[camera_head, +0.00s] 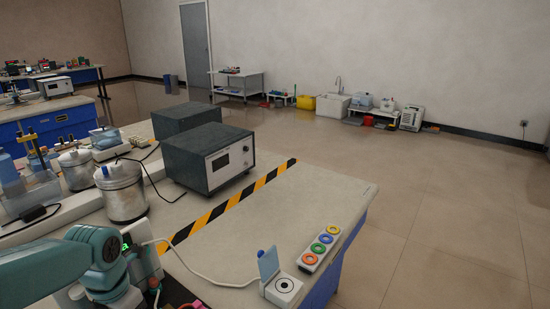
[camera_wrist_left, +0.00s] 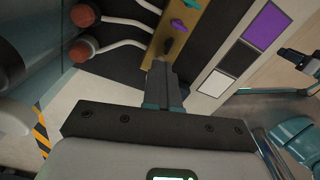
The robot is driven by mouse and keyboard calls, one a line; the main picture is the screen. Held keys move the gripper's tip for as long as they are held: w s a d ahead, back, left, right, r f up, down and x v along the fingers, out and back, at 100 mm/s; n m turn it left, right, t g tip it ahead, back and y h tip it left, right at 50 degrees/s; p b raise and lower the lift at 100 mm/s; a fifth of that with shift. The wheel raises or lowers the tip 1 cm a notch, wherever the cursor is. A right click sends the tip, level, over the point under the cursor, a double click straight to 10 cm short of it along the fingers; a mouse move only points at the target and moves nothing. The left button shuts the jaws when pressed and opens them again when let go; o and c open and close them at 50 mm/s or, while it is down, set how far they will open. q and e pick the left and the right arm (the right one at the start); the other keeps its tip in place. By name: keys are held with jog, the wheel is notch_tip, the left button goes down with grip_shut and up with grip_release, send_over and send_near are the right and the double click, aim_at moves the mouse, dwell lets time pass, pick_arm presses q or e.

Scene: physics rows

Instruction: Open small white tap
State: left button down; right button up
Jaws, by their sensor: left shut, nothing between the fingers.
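In the left wrist view a brown-gold strip (camera_wrist_left: 174,40) carries several small coloured handles. A purple handle (camera_wrist_left: 179,26) sits above a small dark grey piece (camera_wrist_left: 168,46); a bit of green shows at the top edge. I cannot make out a clearly white tap handle. My left gripper (camera_wrist_left: 161,66) is shut and empty, its fingertips close to the lower end of the strip, just below the grey piece. Whether they touch it I cannot tell. In the head view my left arm covers this spot and the fingertips are hidden.
White bent tubes with reddish round ends (camera_wrist_left: 82,48) stand left of the strip. A panel with purple, black and white squares (camera_wrist_left: 239,55) lies to its right. In the head view, a metal canister (camera_head: 122,192), a dark instrument box (camera_head: 209,157) and coloured ring buttons (camera_head: 320,247) are on the bench.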

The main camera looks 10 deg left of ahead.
pick_arm(q)
jog(key=c, duration=1.9)
grip_release()
jog(key=shift+o, duration=1.4)
notch_tip(320, 180, up, 7)
jog(key=p, duration=0.5)
